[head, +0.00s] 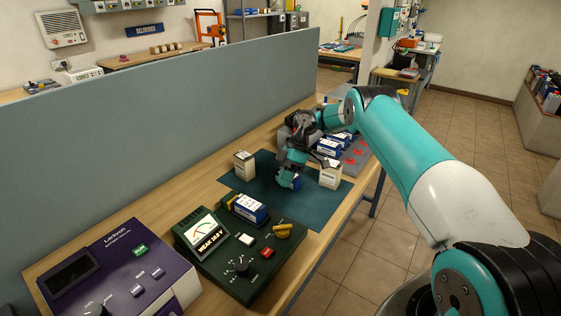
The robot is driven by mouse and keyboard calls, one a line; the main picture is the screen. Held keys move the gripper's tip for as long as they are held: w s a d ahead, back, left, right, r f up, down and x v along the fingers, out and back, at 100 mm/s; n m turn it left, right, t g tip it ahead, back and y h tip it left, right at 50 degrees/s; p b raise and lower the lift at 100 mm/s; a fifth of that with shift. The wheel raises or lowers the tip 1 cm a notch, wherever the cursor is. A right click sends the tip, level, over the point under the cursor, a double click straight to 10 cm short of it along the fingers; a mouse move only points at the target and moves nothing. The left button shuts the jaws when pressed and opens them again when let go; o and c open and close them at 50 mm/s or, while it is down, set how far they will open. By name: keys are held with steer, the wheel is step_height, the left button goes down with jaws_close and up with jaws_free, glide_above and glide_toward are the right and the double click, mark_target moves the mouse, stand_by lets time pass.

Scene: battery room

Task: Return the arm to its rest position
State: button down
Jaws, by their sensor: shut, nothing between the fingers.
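My arm (405,150) is teal and white and reaches from the lower right out over the workbench. My gripper (287,181) points down low over the dark green mat (262,203). It is shut, with nothing held. A small blue object (297,182) shows right beside the fingers, partly hidden by them. I cannot tell whether they touch.
Cream boxes stand on the mat, left (244,165) and right (330,174) of the gripper. A green tester (240,258) holds a blue-and-white battery (247,208). A purple device (118,268) is nearer. A grey partition (180,130) lines the back. Behind, a grey tray (355,160) has blue batteries.

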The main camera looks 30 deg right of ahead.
steer(key=shift+p+v, duration=0.75)
steer(key=s+a+r+m+b, duration=0.1)
steer(key=s+a+r, duration=0.2)
steer(key=a+r, duration=0.25)
steer(key=s+a+r+m+t+h+b, duration=0.1)
steer(key=s+a+r+b, duration=0.15)
steer(key=a+r, duration=0.35)
steer(key=s+a+r+m+b, duration=0.1)
steer(key=s+a+r+m, duration=0.15)
steer(key=a+r, duration=0.35)
steer(key=s+a+r+m+t+h+b, duration=0.1)
steer(key=s+a+m+t+b, duration=0.1)
steer(key=s, duration=2.5)
steer(key=shift+s+a+r+m+b, duration=0.25)
steer(key=shift+m+b, duration=0.1)
steer(key=shift+b, duration=0.3)
